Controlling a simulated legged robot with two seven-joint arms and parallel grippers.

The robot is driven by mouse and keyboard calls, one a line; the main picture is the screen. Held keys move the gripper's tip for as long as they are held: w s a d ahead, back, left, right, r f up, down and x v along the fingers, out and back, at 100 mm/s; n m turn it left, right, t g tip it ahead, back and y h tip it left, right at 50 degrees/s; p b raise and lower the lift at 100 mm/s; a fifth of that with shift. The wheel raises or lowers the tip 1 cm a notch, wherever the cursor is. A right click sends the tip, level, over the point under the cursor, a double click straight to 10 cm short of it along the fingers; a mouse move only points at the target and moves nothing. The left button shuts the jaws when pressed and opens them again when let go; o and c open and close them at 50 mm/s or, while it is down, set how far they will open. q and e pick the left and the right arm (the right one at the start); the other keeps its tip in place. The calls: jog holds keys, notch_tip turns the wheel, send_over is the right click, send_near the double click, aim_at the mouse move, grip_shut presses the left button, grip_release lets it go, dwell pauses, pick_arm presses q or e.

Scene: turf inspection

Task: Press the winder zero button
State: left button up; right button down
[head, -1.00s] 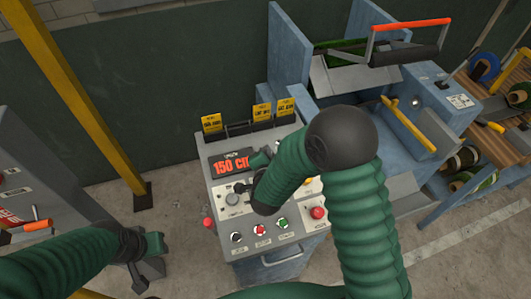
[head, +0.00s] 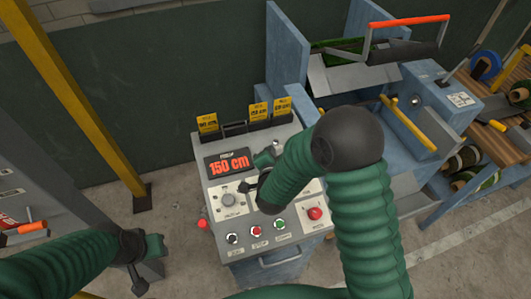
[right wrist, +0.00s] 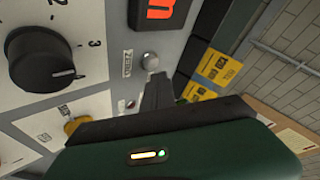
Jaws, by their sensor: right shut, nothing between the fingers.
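The winder panel (head: 215,185) shows a red "150 cm" display (head: 229,165) in the head view. In the right wrist view, a small round silver button (right wrist: 150,62) sits beside a label reading ZERO (right wrist: 127,63), near the red end of the display. My right gripper (head: 266,160) is shut and empty over the panel, right of the display. In the right wrist view its fingertips (right wrist: 157,82) are close to the silver button; whether they touch it I cannot tell. My left gripper (head: 148,262) is at lower left, away from the panel; its jaw state is unclear.
A black knob (right wrist: 42,58) and a yellow part (right wrist: 77,125) are near my right gripper. A red button (head: 315,213) and several small buttons line the panel's front. Yellow tags (head: 258,111) stand along its back edge. A yellow post (head: 85,105) stands at left.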

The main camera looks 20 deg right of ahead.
jog(key=shift+w+d+f, duration=0.1)
jog(key=shift+d+f, duration=0.15)
jog(key=shift+d, duration=0.05)
jog(key=shift+a+f+b, duration=0.15)
jog(key=shift+a+b, duration=0.2)
jog(key=shift+a, duration=0.05)
pick_arm(q)
jog(key=shift+f, duration=0.4)
jog(key=shift+d+f, duration=0.1)
jog(key=shift+d, duration=0.15)
pick_arm(e)
jog(key=shift+w+d+f, duration=0.1)
jog(key=shift+d+f, duration=0.05)
jog(key=shift+f, duration=0.05)
pick_arm(q)
jog(key=shift+a, duration=0.1)
